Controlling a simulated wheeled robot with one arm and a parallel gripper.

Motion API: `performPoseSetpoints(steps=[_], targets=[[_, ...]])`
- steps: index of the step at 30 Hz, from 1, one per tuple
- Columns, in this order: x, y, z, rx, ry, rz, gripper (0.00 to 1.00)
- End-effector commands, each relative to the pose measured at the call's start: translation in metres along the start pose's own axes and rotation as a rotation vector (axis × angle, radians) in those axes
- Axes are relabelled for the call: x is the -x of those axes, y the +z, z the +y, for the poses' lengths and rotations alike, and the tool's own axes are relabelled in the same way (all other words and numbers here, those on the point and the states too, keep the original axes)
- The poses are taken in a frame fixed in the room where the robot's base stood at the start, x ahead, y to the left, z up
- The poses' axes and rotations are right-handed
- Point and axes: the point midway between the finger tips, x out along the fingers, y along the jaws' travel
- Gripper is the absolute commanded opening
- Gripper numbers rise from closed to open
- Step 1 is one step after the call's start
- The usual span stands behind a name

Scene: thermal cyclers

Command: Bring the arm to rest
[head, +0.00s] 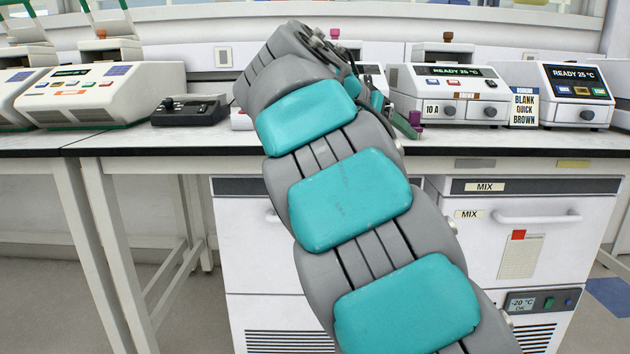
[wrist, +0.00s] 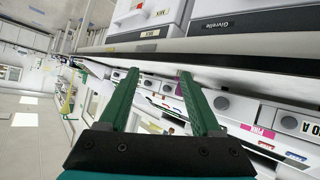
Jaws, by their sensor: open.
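My arm, with teal pads (head: 350,199), rises from the lower right of the head view and bends over the bench's front edge. My gripper (wrist: 159,73) is in the wrist view, with two green fingers apart and nothing between them. In the head view, the gripper is mostly hidden behind my arm. The wrist view is tilted, with the bench edge and machines beyond the fingers.
The bench (head: 220,141) carries a white cycler (head: 447,96) and another at right (head: 570,94), both reading READY 25 °C. A sign (head: 523,107) stands between them. A black device (head: 189,110) is left of my arm. Freezer units (head: 535,240) stand below.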

Motion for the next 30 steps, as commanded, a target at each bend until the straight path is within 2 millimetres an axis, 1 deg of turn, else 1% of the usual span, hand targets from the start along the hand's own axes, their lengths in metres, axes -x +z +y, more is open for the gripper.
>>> performPoseSetpoints(steps=[1, 2, 5, 6, 8, 9, 11, 12, 14, 16, 17, 18, 20, 21, 23, 24, 26, 27, 29, 30], targets=[[-0.006, 0.007, 0.013, 0.020, 0.013, -0.028, 0.65], [-0.010, 0.012, 0.020, 0.033, 0.018, -0.047, 0.65], [-0.025, 0.037, 0.046, 0.092, 0.033, -0.127, 0.65], [-0.031, 0.049, 0.058, 0.116, 0.035, -0.163, 0.65], [-0.040, 0.069, 0.074, 0.153, 0.032, -0.220, 0.65], [-0.045, 0.084, 0.085, 0.178, 0.029, -0.258, 0.65], [-0.050, 0.107, 0.101, 0.214, 0.019, -0.317, 0.65], [-0.053, 0.123, 0.111, 0.236, 0.008, -0.357, 0.65], [-0.056, 0.149, 0.126, 0.271, -0.009, -0.416, 0.65], [-0.058, 0.181, 0.140, 0.310, -0.036, -0.485, 0.65], [-0.058, 0.194, 0.146, 0.326, -0.053, -0.512, 0.65], [-0.057, 0.213, 0.154, 0.348, -0.072, -0.550, 0.65], [-0.055, 0.243, 0.165, 0.382, -0.104, -0.608, 0.65], [-0.052, 0.263, 0.171, 0.402, -0.130, -0.645, 0.65], [-0.047, 0.294, 0.181, 0.435, -0.167, -0.701, 0.65], [-0.042, 0.315, 0.186, 0.457, -0.195, -0.736, 0.65], [-0.034, 0.345, 0.194, 0.487, -0.242, -0.785, 0.65], [-0.028, 0.367, 0.199, 0.511, -0.272, -0.821, 0.65], [-0.017, 0.398, 0.206, 0.542, -0.319, -0.869, 0.65], [-0.010, 0.418, 0.211, 0.564, -0.350, -0.898, 0.65]])
